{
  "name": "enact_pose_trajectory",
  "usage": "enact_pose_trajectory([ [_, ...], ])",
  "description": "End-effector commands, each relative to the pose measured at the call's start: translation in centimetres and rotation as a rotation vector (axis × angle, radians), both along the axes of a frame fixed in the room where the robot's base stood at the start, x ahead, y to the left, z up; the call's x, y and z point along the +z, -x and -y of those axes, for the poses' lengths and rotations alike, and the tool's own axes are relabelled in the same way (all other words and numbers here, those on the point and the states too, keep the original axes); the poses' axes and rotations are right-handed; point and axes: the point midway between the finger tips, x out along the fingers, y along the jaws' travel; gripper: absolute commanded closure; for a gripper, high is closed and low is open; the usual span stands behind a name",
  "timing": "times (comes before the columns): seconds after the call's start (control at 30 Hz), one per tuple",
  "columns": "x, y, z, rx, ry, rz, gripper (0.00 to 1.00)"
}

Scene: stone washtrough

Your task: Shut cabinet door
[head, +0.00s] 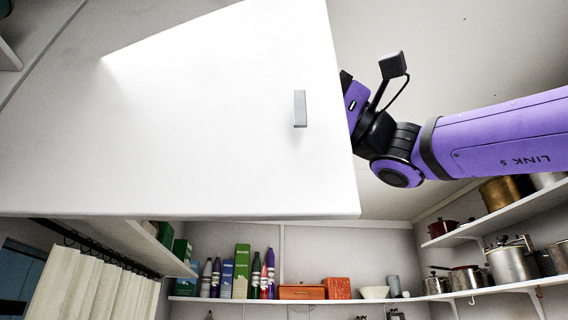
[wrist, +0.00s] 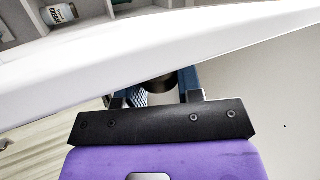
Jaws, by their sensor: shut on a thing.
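The white cabinet door (head: 200,120) fills the upper left of the head view and stands open, with a small grey handle (head: 300,108) near its right edge. In the wrist view the door (wrist: 150,62) crosses as a slanted white slab just beyond my gripper (wrist: 160,90). My gripper is at the door's edge and shut on it. Its fingertips are hidden by the slab. In the head view my purple arm comes in from the right and its end goes behind the door's right edge, so the gripper is hidden there.
Below the door, a wall shelf (head: 300,300) holds bottles and boxes. Shelves at the right carry metal pots (head: 510,262). A pale curtain (head: 90,290) hangs at the lower left. A jar (wrist: 58,14) stands on shelving in the wrist view.

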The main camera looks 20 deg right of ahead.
Motion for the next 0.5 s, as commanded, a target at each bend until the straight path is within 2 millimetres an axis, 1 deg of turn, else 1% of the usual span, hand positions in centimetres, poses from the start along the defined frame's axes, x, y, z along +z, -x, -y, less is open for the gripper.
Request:
enact_pose_trajectory([
  [0.03, -0.2, 1.5, -0.5, -0.03, 0.005, 0.003, 1.0],
  [0.27, -0.2, 6.7, -2.7, -0.18, 0.005, 0.004, 1.0],
  [0.37, -0.2, 9.1, -4.0, -0.25, 0.004, 0.006, 1.0],
  [0.5, -0.2, 12.2, -6.1, -0.351, 0.003, 0.006, 1.0],
])
